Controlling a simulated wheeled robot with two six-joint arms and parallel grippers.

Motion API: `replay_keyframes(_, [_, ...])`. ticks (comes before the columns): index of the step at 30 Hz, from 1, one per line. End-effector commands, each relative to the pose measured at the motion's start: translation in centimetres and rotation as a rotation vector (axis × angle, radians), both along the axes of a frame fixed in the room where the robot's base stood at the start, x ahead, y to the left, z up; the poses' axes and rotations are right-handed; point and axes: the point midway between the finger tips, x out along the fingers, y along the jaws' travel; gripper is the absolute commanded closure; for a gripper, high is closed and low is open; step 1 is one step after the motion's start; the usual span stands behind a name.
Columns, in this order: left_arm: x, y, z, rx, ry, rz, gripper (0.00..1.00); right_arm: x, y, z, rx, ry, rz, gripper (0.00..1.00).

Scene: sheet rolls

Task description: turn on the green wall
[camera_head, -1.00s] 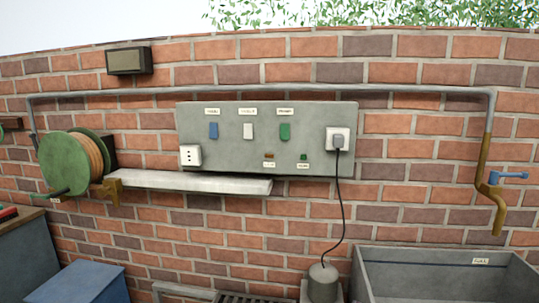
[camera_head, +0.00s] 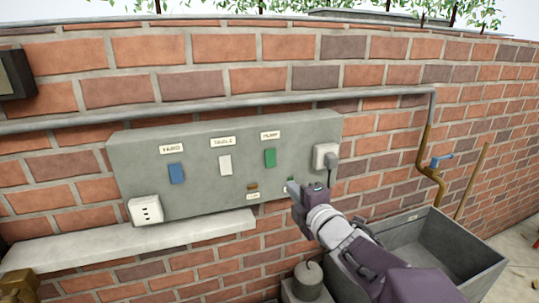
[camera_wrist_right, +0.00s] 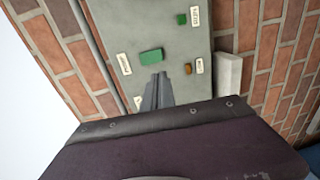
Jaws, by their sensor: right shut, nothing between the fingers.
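A grey wall panel (camera_head: 135,165) carries a row of blue (camera_head: 176,173), white (camera_head: 225,165) and green (camera_head: 270,158) switches. The small label above the green switch seems to read PUMP. The green switch (camera_wrist_right: 151,57) also shows in the right wrist view. My right gripper (camera_head: 293,188) is shut and empty, in front of the panel, below and right of the green switch in the head view. In the right wrist view its fingertips (camera_wrist_right: 159,78) appear just below the green switch; I cannot tell whether they touch. My left gripper is out of view.
A small brown piece (camera_head: 252,187) sits low on the panel; a small green one beside it is partly hidden by my gripper. A plugged socket (camera_head: 326,156) is at the panel's right. A white shelf (camera_head: 130,242), a pipe (camera_head: 200,109) and a grey trough (camera_head: 456,240) are nearby.

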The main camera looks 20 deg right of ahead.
Motion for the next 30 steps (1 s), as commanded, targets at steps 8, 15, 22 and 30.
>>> replay_keyframes(8, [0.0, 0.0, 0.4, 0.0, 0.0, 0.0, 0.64, -0.1, -0.4, 0.4, 0.001, 0.001, -0.011, 1.0])
replay_keyframes(15, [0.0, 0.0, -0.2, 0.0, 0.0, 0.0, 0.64, 0.9, -0.4, 0.0, 0.002, 0.001, -0.008, 1.0])
replay_keyframes(22, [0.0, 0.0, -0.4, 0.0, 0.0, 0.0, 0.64, 5.6, -0.6, -0.3, 0.003, 0.004, -0.007, 1.0])
replay_keyframes(30, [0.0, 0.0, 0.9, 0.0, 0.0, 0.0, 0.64, 11.1, -1.0, -0.7, 0.003, 0.003, -0.009, 1.0])
